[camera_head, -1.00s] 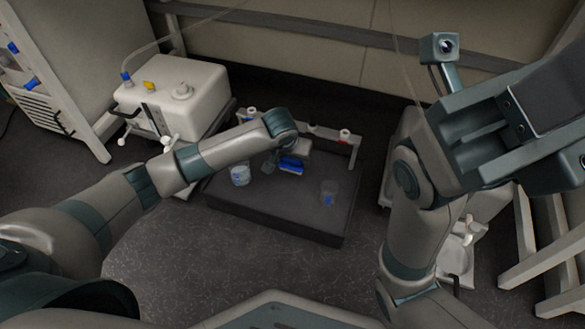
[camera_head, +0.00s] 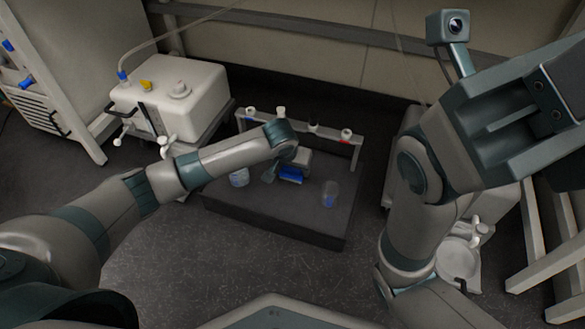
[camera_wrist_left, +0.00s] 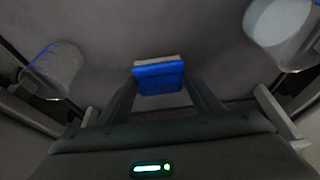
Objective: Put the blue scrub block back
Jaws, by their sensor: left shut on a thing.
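The blue scrub block (camera_head: 291,175) is over the dark platform (camera_head: 270,220), under the end of my left arm. It also shows in the left wrist view (camera_wrist_left: 158,78), blue with a pale strip along its far edge. My left gripper (camera_wrist_left: 160,88) is shut on it, one finger at each side. I cannot tell whether the block touches the platform. My right arm is raised at the right of the head view; its wrist shows, but its fingers do not.
A clear cup with blue (camera_head: 331,195) stands right of the block; a clear container (camera_head: 239,177) stands left. A rail with small capped items (camera_head: 313,128) runs along the back. A white machine (camera_head: 175,95) stands at the left. The platform's front is clear.

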